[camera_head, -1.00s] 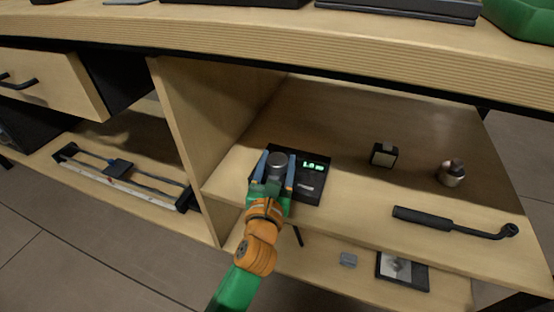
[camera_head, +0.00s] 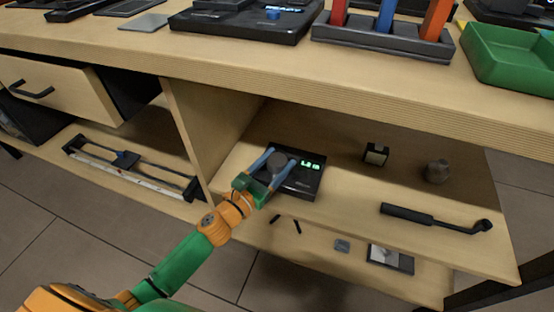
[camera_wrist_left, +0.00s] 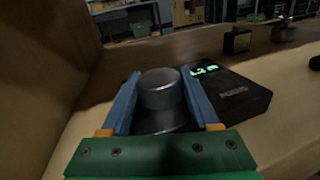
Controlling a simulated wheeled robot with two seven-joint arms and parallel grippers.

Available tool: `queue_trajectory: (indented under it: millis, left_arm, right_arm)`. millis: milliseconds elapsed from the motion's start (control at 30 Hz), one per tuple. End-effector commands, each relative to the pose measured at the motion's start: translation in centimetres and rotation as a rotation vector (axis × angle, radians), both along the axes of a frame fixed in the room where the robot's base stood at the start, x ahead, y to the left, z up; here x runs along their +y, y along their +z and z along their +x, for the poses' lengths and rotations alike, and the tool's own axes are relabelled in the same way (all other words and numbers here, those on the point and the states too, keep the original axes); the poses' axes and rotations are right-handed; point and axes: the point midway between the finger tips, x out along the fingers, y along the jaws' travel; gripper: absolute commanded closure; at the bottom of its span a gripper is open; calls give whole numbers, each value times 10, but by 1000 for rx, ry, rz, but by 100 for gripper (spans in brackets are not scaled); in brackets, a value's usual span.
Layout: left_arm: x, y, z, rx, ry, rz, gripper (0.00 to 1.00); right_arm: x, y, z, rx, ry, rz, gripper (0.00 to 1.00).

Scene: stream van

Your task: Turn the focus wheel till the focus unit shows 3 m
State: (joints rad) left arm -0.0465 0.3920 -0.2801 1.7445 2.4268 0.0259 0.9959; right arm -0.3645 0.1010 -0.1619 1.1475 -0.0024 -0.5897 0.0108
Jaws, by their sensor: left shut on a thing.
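The focus unit (camera_head: 305,180) is a flat black box on the open shelf under the counter. Its green display (camera_head: 311,164) reads about 1.2 m; the second digit is hard to read. The focus wheel (camera_wrist_left: 160,88) is a dark grey round knob standing on the unit, left of the display. My left gripper (camera_head: 282,156) has its two blue fingers on either side of the wheel and is shut on it. The left wrist view shows the fingers (camera_wrist_left: 160,95) flanking the wheel, with the display (camera_wrist_left: 204,70) to the right. My right gripper is not in view.
An upright wooden divider (camera_head: 205,125) is left of the unit. The counter edge (camera_head: 330,105) overhangs the shelf.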

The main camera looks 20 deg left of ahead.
Motion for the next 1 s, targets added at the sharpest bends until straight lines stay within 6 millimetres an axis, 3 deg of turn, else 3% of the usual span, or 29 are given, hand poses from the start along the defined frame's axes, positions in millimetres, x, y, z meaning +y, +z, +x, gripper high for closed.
queue_trajectory:
  millis: [33, 67, 167, 500, 800, 1000]
  left_arm:
    - [0, 0, 0, -1, 0, 1, 94]
    - [0, 0, 0, -2, 0, 0, 33]
    - [0, 0, 0, -1, 1, 1, 8]
    - [1, 0, -3, 0, 1, 0, 8]
    - [14, -1, -48, 3, 2, 1, 8]
    - [20, -1, -66, 0, 1, -1, 8]
  right_arm:
    - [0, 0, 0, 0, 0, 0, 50]
    - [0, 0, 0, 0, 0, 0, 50]
    - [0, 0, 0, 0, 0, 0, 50]
    - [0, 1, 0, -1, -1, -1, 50]
    - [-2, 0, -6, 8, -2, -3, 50]
    - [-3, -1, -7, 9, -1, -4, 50]
